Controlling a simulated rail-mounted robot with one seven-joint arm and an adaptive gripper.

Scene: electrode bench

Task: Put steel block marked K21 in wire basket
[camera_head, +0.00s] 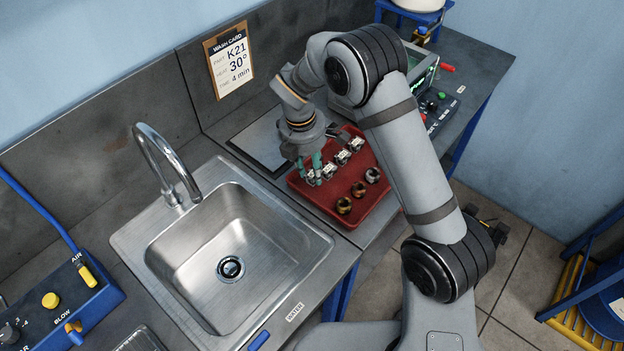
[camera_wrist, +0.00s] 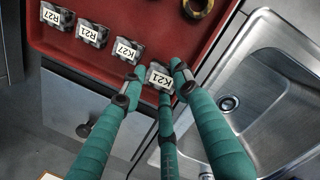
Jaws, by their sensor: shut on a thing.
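The steel block marked K21 (camera_wrist: 160,77) sits between the teal fingers of my gripper (camera_wrist: 158,80) in the wrist view, its label facing the camera. My gripper is shut on it. In the head view my gripper (camera_head: 315,166) is at the left end of the red tray (camera_head: 334,214), and the block (camera_head: 313,180) is partly hidden by the fingers. I cannot tell whether the block touches the tray floor. A dark, flat-edged thing (camera_head: 140,340), cut off at the bottom of the head view, may be the wire basket.
Blocks marked K27 (camera_wrist: 126,50), R21 (camera_wrist: 91,33) and R27 (camera_wrist: 57,16) stand in a row beside K21. Several brass rings (camera_head: 344,205) lie in the tray. A steel sink (camera_head: 190,250) with a tall faucet (camera_head: 165,160) is to the left. A wash card (camera_head: 230,62) hangs behind.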

